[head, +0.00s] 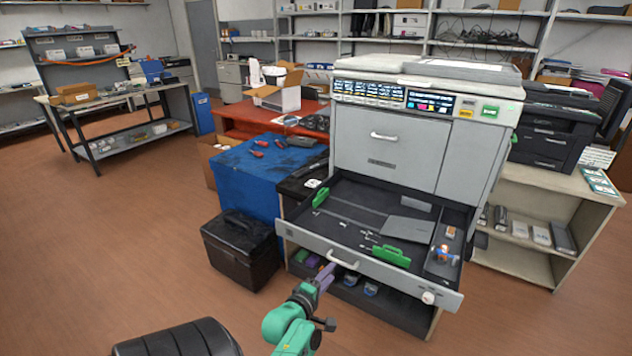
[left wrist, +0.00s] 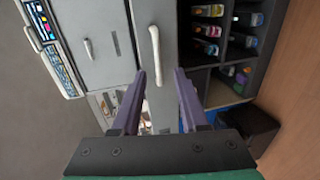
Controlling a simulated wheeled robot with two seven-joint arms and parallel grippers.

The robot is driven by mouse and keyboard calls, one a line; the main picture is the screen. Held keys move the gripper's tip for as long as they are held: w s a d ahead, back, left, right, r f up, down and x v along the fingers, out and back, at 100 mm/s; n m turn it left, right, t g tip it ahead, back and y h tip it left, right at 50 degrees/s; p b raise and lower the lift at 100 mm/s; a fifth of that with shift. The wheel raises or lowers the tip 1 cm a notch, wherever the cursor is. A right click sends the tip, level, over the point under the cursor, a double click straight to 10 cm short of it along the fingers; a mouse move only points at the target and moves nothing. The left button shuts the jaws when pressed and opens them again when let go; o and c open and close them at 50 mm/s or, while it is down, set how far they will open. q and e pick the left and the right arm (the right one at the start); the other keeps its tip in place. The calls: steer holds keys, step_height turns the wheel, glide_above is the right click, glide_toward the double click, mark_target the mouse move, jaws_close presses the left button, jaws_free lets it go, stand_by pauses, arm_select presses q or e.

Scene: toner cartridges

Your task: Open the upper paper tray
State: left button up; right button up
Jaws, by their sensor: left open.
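The large grey printer (head: 385,140) stands in the middle of the head view. Its paper tray (head: 340,212) is pulled out below the closed front door, and the dark inside with green guides (head: 392,255) shows. The tray's white handle (head: 343,262) is on its front panel. My left gripper (head: 327,274) is open just in front of the panel, close to the handle's left end. In the left wrist view the handle (left wrist: 156,55) lies just beyond the purple fingertips (left wrist: 158,73). Nothing is between the fingers that I can make out. My right gripper is not in view.
Below the tray are compartments with several toner cartridges (left wrist: 207,30). A black case (head: 240,250) stands on the floor at left, beside a blue-covered stand (head: 255,180). A low shelf unit (head: 545,215) is on the right.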

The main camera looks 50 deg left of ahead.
arm_select(q)
steer(key=v, duration=0.9)
steer(key=shift+b, duration=0.35)
steer(key=shift+d, duration=0.1)
